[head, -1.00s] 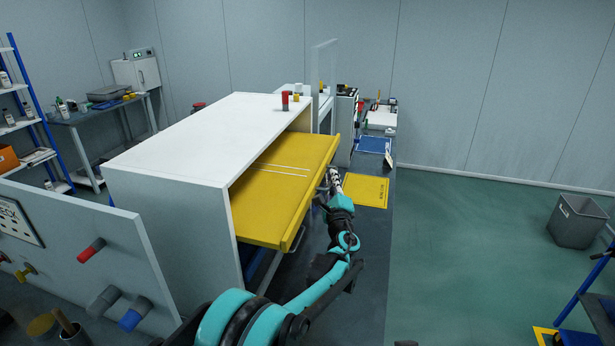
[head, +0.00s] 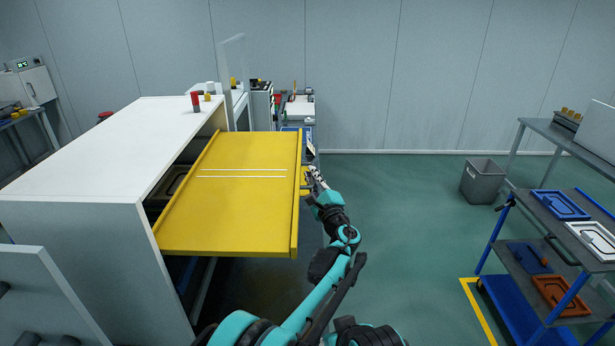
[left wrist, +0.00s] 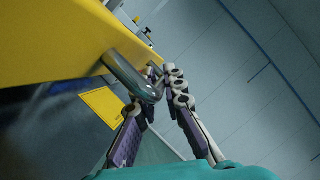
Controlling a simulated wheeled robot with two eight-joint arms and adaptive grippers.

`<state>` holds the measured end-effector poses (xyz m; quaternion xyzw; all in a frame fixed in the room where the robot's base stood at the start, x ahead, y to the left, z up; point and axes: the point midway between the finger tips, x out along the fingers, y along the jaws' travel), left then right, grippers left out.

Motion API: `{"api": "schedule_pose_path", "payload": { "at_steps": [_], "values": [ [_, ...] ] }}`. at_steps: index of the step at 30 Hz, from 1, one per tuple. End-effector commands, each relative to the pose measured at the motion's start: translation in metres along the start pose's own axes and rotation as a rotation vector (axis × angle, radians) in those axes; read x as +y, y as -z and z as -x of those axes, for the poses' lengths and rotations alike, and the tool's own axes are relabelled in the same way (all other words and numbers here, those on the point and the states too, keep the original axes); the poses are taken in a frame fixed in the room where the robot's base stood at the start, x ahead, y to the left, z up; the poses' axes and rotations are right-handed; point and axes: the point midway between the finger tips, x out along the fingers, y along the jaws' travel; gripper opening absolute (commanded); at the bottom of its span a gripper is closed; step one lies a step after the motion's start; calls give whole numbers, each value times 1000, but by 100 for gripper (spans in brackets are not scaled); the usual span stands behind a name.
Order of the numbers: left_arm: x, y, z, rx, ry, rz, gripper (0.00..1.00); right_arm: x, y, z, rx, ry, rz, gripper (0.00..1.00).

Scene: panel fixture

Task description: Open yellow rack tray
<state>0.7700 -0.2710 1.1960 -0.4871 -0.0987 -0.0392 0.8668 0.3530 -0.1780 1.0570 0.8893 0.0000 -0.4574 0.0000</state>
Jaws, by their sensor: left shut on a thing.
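The yellow rack tray (head: 230,215) stands well out of the right side of the white cabinet (head: 110,135) in the head view, level, with two white lines across it. My left gripper (head: 314,182) is at the tray's outer front edge, about midway along it. In the left wrist view the yellow tray front (left wrist: 50,40) carries a curved metal handle (left wrist: 128,76). The left gripper (left wrist: 160,88) is shut on this handle. The fingers partly hide the handle's far end. My right gripper is not in view.
A grey bin (head: 482,181) stands by the back wall. A blue-framed cart (head: 545,255) with several small trays is at the right. Green floor between my left arm and the cart is free. A grey panel (head: 50,295) stands at the lower left.

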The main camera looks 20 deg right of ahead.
Motion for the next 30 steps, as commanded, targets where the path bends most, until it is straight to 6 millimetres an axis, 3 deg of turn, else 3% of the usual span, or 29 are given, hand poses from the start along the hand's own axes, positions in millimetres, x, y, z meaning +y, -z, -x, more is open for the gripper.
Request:
{"api": "schedule_pose_path", "payload": {
  "at_steps": [5,7,17,24,28,30],
  "values": [
    [2,1,1,0,-2,2,0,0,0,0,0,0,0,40],
    [2,1,1,0,-2,2,19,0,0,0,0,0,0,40],
    [-1,-1,0,0,-1,1,19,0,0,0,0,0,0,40],
    [-33,-20,-8,-1,1,-1,19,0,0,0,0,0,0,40],
    [-56,-35,-14,-3,3,-6,50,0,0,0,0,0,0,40],
    [-66,-43,-17,-4,2,-8,73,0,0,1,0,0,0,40]
  ]
}}
